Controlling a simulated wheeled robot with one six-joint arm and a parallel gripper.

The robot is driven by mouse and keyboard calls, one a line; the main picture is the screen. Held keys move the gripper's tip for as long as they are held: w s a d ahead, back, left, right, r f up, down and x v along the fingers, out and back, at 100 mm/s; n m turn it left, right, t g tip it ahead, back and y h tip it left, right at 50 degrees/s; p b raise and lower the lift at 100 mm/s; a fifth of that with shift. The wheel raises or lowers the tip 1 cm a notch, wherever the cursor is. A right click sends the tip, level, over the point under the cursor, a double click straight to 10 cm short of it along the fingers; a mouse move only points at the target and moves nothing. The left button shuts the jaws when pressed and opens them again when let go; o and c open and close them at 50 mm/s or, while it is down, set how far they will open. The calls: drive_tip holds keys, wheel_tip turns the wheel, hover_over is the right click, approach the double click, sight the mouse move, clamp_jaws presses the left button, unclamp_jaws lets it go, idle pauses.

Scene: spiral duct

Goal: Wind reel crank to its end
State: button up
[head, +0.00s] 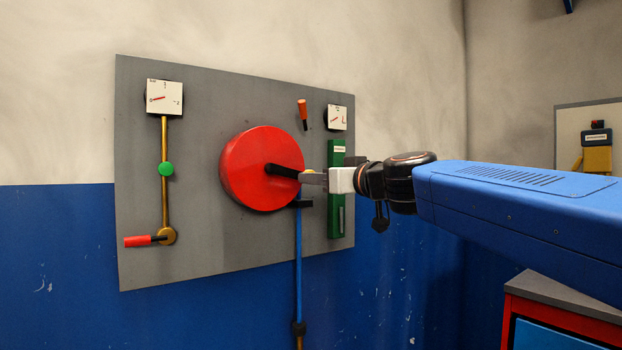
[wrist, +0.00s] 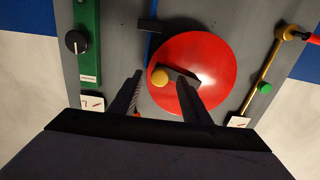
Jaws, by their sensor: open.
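The red reel (head: 245,175) is a round disc on the grey wall panel. Its black crank arm (head: 283,171) points right, and a yellow knob sits at the arm's end, mostly hidden by my gripper in the head view. My gripper (head: 316,178) is open at the knob, coming from the right. In the wrist view the yellow knob (wrist: 160,76) shows between the two spread fingers, with the reel (wrist: 205,55) behind. I cannot tell whether a finger touches the knob.
The grey panel (head: 215,100) also carries a brass rod with green knob (head: 166,169), a red-handled crank (head: 138,241), dials (head: 164,97), an orange handle (head: 302,108) and a green plate (head: 335,220). A blue strip (head: 298,260) hangs below the reel. A red cabinet (head: 560,310) stands lower right.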

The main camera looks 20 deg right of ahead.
sight(291, 173)
drive_tip(key=shift+x, duration=1.85)
clamp_jaws()
